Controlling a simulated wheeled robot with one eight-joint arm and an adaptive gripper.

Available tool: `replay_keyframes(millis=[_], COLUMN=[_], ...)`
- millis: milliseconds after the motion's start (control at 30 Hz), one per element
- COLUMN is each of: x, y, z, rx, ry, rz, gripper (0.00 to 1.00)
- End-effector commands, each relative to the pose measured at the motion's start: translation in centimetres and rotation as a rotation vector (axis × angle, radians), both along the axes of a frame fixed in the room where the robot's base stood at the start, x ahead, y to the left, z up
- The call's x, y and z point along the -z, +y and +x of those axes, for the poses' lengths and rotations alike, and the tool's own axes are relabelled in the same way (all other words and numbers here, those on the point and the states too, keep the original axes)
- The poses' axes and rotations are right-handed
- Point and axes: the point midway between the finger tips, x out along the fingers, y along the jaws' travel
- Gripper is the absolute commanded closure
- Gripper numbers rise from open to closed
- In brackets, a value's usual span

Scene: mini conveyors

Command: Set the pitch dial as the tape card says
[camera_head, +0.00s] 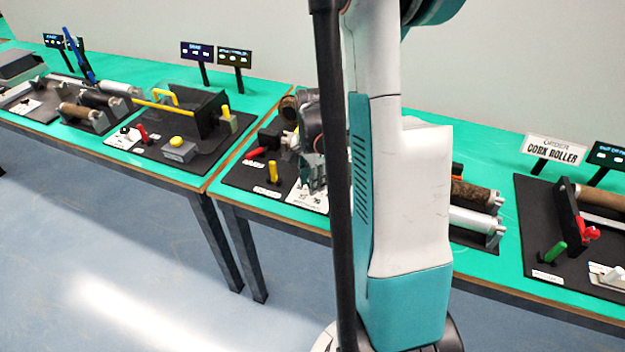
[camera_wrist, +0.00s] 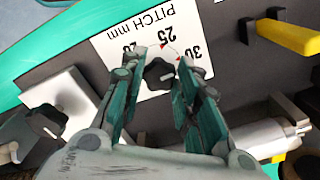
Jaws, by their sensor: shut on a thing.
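In the wrist view the pitch dial is a black knob (camera_wrist: 158,74) on a white scale card (camera_wrist: 125,45) marked "PITCH mm". The knob's exact pointing is hard to tell. In the head view my gripper (camera_head: 315,172) is low over the middle station, partly behind my arm. I cannot make out a readable tape card.
In the wrist view a yellow handle (camera_wrist: 286,38) stands right of the dial, another black knob (camera_wrist: 46,121) left, and a pale roller (camera_wrist: 262,136) lower right. A red lever (camera_head: 263,153) and yellow lever (camera_head: 273,171) stand close by.

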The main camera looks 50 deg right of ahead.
Motion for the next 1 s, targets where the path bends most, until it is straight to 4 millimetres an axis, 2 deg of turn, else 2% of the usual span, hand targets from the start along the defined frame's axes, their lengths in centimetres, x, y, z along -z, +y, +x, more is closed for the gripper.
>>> replay_keyframes(millis=[367, 1000], x=[0.02, 0.01], y=[0.0, -0.07], z=[-0.06, -0.29], rx=[-0.162, -0.758], ry=[0.0, -0.001], rz=[0.0, 0.0], gripper=[0.94, 0.94])
